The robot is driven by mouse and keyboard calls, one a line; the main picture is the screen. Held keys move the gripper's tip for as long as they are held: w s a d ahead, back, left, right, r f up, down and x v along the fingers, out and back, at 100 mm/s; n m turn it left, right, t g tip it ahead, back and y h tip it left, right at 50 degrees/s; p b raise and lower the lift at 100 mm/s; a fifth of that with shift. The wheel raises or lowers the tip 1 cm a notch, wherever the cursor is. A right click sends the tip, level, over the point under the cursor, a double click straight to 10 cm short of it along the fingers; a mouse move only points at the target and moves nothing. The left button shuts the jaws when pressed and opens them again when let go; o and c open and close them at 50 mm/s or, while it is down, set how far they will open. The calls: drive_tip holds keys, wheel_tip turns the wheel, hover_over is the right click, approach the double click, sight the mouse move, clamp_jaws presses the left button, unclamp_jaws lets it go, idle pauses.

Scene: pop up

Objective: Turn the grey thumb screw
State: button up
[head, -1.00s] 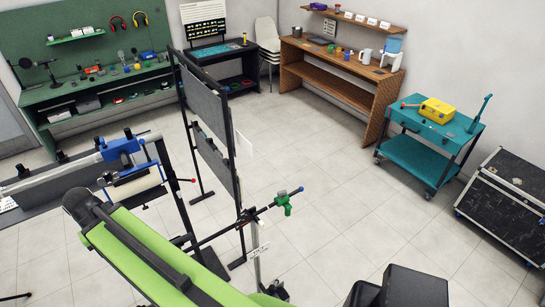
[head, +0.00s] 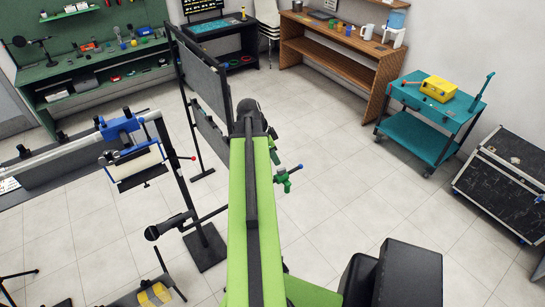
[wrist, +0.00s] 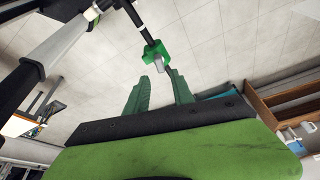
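A green clamp (head: 284,181) sits at the end of a dark horizontal rod, with a blue tip at its right, just right of my green arm in the head view. In the wrist view the green clamp (wrist: 152,51) hangs on the rod end, and a small grey piece that looks like the thumb screw (wrist: 159,64) sticks out of its lower side. My gripper (wrist: 161,92) has its two green fingers spread apart with nothing between them. The clamp and grey piece lie just beyond the fingertips, roughly in line with the gap. The head view does not clearly show my fingers.
A dark panel (head: 199,72) on a stand is behind my arm. A microphone (head: 168,226) and a blue-clamped rail (head: 119,127) are at left. A teal cart (head: 433,118) and black case (head: 506,176) stand at right. The floor between clamp and cart is clear.

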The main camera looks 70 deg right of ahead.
sight(280, 169)
drive_tip(key=b+x, duration=0.7)
drive_tip(key=x, duration=0.1)
drive_tip(key=shift+w+f+b, duration=0.1)
drive_tip(key=shift+b, duration=0.2)
clamp_jaws()
drive_tip(key=m, duration=0.3)
drive_tip(key=shift+w+d+g+y, duration=0.2)
drive_tip(key=shift+d+g+y, duration=0.1)
drive_tip(key=shift+d+y, duration=0.1)
drive_tip(key=m+y, duration=0.1)
drive_tip(key=m, duration=0.4)
drive_tip(key=shift+d+y, duration=0.1)
drive_tip(key=shift+y, duration=0.3)
drive_tip(key=m, duration=0.2)
drive_tip(key=m+y, duration=0.1)
drive_tip(key=m, duration=0.2)
drive_tip(key=shift+s+d+y, duration=0.1)
drive_tip(key=shift+s+y, duration=0.05)
drive_tip(key=shift+y, duration=0.15)
drive_tip(key=shift+m+y, duration=0.3)
drive_tip(key=shift+m, duration=0.5)
drive_tip(key=shift+o, duration=1.2)
unclamp_jaws()
drive_tip(key=shift+s+a, duration=0.1)
drive_tip(key=shift+a, duration=0.15)
